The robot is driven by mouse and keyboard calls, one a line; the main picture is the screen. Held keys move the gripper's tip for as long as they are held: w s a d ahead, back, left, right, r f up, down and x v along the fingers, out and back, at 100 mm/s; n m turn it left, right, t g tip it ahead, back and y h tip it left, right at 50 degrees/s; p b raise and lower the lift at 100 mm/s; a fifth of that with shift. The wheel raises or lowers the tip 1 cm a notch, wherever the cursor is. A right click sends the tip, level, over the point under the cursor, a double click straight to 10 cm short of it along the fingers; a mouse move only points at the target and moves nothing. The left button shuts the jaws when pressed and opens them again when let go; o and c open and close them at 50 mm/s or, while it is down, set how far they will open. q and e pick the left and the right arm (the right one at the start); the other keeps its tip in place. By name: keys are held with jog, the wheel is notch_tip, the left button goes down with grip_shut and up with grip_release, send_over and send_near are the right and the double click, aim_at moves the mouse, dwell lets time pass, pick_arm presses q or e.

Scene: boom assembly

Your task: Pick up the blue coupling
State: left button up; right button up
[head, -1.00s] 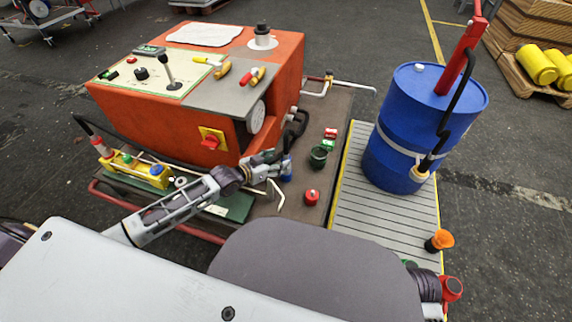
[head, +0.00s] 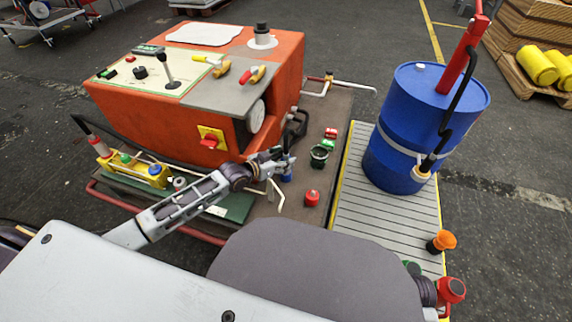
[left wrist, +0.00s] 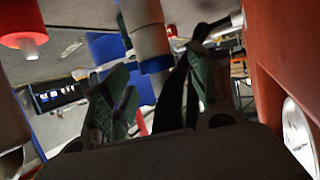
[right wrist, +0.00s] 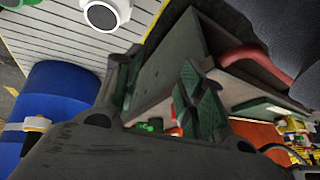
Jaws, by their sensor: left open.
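The blue coupling (head: 287,174) stands on the brown deck beside the orange machine, partly hidden by my left gripper (head: 286,161). My left gripper is open at the coupling's upper part. In the left wrist view a grey cylinder with a blue band (left wrist: 155,65), seemingly the coupling, shows between the spread green fingers (left wrist: 158,95). I cannot tell whether the fingers touch it. My right gripper shows in the right wrist view (right wrist: 158,92) with its fingers apart and nothing between them; I cannot make it out in the head view.
Bent pale rods lie by the gripper. The orange machine (head: 190,120) stands behind the left arm. A blue drum (head: 385,150) stands on a grey slatted platform (head: 375,225).

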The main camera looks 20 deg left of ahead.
pick_arm(q)
jog(key=shift+b+x, duration=0.3)
jog(key=shift+x, duration=0.65)
jog(key=shift+w+f, duration=0.1)
pick_arm(e)
jog(key=f, duration=0.1)
jog(key=s+f, duration=0.1)
jog(key=f, duration=0.1)
jog(key=shift+a, duration=0.1)
jog(key=shift+w+r, duration=0.15)
jog(key=shift+r, duration=0.1)
pick_arm(q)
jog(key=c, duration=1.2)
grip_shut()
pick_arm(e)
jog(key=shift+w+a+r, duration=0.15)
jog(key=shift+w+r, duration=0.05)
jog(key=shift+w, duration=0.1)
jog(key=shift+s, duration=0.1)
